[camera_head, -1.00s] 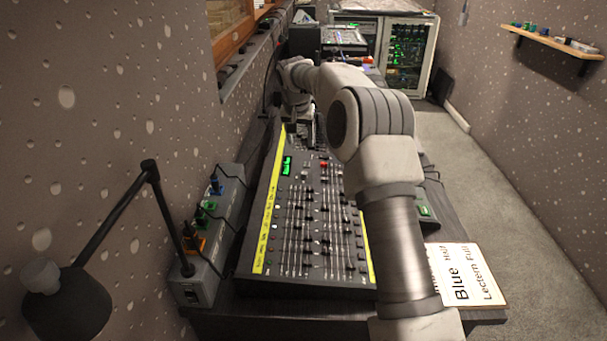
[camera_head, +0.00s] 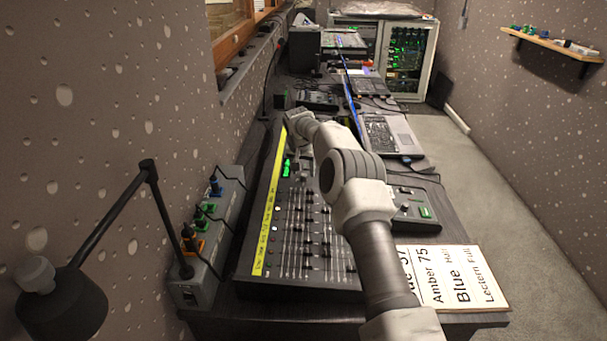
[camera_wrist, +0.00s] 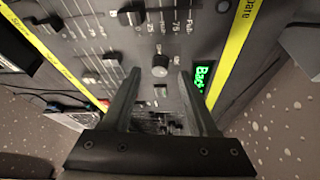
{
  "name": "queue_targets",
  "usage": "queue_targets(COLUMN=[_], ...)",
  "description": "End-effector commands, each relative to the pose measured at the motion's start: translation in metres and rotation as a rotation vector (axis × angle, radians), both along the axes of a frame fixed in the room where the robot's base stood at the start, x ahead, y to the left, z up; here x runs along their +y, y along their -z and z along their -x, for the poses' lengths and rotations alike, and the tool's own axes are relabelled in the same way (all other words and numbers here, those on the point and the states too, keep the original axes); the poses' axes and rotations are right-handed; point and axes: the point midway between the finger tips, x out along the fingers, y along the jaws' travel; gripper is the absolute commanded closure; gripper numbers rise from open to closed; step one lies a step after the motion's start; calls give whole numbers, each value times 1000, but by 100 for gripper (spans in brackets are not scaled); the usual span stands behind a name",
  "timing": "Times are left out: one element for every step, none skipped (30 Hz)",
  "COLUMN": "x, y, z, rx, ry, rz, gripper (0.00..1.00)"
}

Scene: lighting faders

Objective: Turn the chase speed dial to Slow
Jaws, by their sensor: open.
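The lighting console (camera_head: 262,235) with yellow side strips and rows of faders lies on the desk. In the wrist view, a dark round knob with a pale face (camera_wrist: 160,63), perhaps the chase speed dial, sits on its panel beside a lit green display (camera_wrist: 202,77). I cannot read any speed marking on it. My gripper (camera_wrist: 160,80) is open and empty, with one finger to each side of the knob in the picture. I cannot tell whether they touch it or the panel. In the head view my arm hides the fingers; the console's green display (camera_head: 287,167) shows left of the arm.
Faders (camera_wrist: 95,45) and a dark fader cap (camera_wrist: 131,13) stand near my fingers. A grey box with coloured plugs (camera_head: 205,250) and a black lamp (camera_head: 65,300) are at left. A laptop (camera_head: 395,135) and a lettered card (camera_head: 460,275) are at right.

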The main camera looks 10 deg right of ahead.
Motion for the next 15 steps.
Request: queue_targets(x=[0,0,-1,-1,-1,-2,-2,-2,-2,-2,-3,-3,-3,-3,-3], y=[6,8,12,13,15,17,19,19,20,20,20,21,21,21,21], z=[-3,-4,-5,-6,-6,-7,-7,-8,-8,-8,-9,-9,-9,-9,-9], rx=[0,-1,0,0,-1,0,0,0,0,-1,-1,-1,-1,-1,-1], ry=[0,0,-1,-1,-1,-1,-1,-1,0,0,0,0,0,-1,-1], rz=[-1,0,0,0,0,0,0,0,-1,0,0,0,0,0,0], gripper=[41,41,41,41,41,41,41,41,41,41,41,41,41,41,41])
